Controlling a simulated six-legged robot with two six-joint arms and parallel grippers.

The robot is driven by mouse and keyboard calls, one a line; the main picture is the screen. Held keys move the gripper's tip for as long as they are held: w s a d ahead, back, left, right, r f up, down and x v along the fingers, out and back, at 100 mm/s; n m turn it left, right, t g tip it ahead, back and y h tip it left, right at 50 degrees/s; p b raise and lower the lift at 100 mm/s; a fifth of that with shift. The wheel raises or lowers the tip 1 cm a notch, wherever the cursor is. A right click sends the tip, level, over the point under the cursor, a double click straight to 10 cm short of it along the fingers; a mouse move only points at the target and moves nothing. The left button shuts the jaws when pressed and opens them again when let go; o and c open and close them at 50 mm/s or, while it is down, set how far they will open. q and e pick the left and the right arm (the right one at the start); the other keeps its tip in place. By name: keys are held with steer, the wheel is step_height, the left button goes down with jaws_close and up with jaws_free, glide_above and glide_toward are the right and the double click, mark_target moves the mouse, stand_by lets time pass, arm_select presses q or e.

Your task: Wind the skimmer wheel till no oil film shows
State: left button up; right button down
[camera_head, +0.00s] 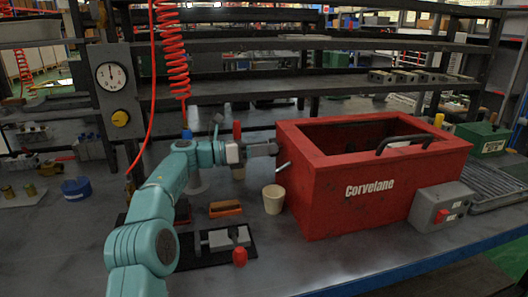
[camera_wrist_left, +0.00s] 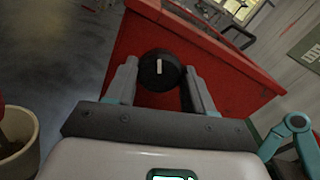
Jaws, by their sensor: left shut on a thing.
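The red tank (camera_head: 340,200) marked "Corvelane" stands on the bench; its side wall (camera_wrist_left: 225,70) fills much of the left wrist view. A black round wheel with a white mark (camera_wrist_left: 158,66) sits on that wall. My left gripper (camera_head: 271,148) is at the tank's left side, its fingers on either side of the wheel (camera_wrist_left: 160,82) and shut on it. The tank's inside is dark from here, and I cannot tell whether an oil film shows. My right gripper is not in view.
A cream cup (camera_head: 273,200) stands by the tank's left side, below a small pale spout (camera_head: 283,167). A grey box with a red button (camera_head: 441,207) is at the tank's front right. A brush-like block (camera_head: 225,209) and a clamp on a black plate (camera_head: 220,241) lie near my arm.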

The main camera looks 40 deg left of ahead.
arm_select(q)
steer(key=shift+f+m, duration=0.15)
steer(key=shift+m, duration=0.45)
steer(key=o, duration=1)
steer(key=shift+s, duration=0.1)
steer(key=shift+v, duration=8.1)
steer(key=shift+a, duration=0.1)
